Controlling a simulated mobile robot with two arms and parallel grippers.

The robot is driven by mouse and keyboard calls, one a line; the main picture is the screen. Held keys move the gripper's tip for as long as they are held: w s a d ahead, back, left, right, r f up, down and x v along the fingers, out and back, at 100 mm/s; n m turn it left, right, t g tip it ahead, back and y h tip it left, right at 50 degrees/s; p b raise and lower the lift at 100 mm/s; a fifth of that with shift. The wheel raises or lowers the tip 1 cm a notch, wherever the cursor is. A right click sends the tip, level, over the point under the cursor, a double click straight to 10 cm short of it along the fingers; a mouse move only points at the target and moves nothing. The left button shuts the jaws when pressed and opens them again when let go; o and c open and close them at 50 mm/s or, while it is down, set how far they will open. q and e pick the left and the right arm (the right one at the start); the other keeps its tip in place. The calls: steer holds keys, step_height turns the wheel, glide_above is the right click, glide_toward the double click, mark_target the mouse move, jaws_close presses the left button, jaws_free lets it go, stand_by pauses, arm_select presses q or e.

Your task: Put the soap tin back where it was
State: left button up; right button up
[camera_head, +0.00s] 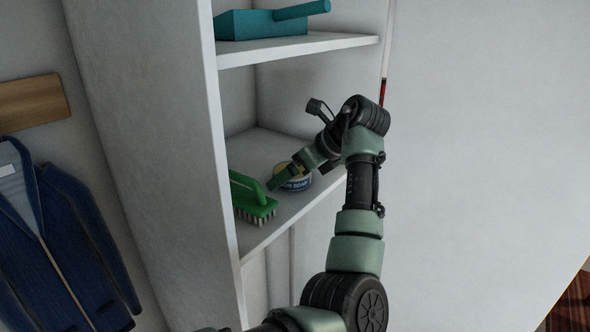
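The soap tin (297,185) is a small round tin with a blue label, on the middle shelf (283,208) of a white cabinet, near the shelf's front edge. My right gripper (283,178) reaches in from the right and is at the tin, its fingers over the tin's top and near side and hiding part of it. Whether the fingers grip the tin or only lie beside it cannot be told, nor whether the tin rests fully on the shelf. My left gripper is out of view.
A green scrubbing brush (253,203) lies on the same shelf, just left of the tin. A teal dustpan-like item (262,24) sits on the shelf above. The cabinet's left side panel (222,150) stands close by. A blue jacket (62,245) hangs at far left.

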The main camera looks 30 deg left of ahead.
arm_select(q)
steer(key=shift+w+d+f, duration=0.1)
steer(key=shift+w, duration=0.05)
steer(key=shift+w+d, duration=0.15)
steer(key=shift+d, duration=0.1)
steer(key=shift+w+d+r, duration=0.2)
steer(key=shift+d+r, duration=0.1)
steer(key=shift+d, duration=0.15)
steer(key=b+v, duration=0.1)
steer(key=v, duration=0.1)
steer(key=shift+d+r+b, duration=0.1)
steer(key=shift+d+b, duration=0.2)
steer(key=shift+b, duration=0.1)
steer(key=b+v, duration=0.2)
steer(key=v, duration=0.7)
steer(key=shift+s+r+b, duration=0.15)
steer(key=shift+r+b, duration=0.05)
steer(key=shift+b, duration=0.2)
arm_select(e)
steer(key=f, duration=0.1)
steer(key=d+f, duration=0.1)
steer(key=f, duration=0.2)
steer(key=shift+w+d+f, duration=0.2)
steer(key=shift+d+f, duration=0.1)
steer(key=shift+f, duration=0.1)
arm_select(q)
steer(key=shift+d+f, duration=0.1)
arm_select(e)
steer(key=shift+d, duration=0.15)
